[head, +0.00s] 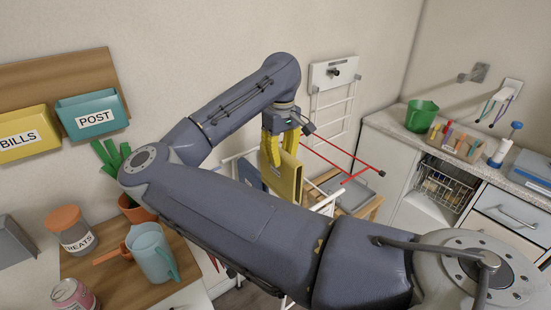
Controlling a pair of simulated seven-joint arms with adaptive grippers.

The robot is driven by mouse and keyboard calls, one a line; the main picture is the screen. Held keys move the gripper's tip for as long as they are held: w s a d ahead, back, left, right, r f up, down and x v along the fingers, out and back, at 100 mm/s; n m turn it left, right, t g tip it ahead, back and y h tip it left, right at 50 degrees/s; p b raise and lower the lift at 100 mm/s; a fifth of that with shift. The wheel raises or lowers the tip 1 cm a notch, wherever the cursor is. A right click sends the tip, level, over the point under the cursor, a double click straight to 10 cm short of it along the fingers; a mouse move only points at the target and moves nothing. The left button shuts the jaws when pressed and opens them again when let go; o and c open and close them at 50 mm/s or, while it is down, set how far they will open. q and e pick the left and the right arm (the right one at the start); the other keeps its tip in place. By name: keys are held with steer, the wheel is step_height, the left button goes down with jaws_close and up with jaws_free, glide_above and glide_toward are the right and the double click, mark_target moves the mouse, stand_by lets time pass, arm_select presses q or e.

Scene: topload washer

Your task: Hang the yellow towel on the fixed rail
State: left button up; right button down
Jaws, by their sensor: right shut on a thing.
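The yellow towel (289,178) hangs folded and roughly upright in the middle of the head view. My right gripper (287,133), with yellow fingers, is directly above it, pointing down and shut on its top edge. White bars of a rack (327,202) show around the towel, partly hidden by my right arm. Red bars (345,160) stick out to the right. I cannot tell which bar is the fixed rail, nor whether the towel touches one. A dark blue cloth (250,174) is just left of the towel. My left gripper is out of view.
A white ladder-like rack (333,100) is on the back wall. A counter (395,124) with a green bucket (421,116) stands right, above an open dishwasher (443,187). A wooden top (112,283) at lower left holds a blue jug (151,254) and a treats jar (71,229).

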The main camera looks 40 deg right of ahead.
glide_above(308, 181)
steer(key=shift+w+d+f, duration=0.1)
steer(key=shift+f, duration=3.8)
steer(key=shift+w+f, duration=0.1)
steer(key=shift+f, duration=3.75)
steer(key=c, duration=1.1)
jaws_free()
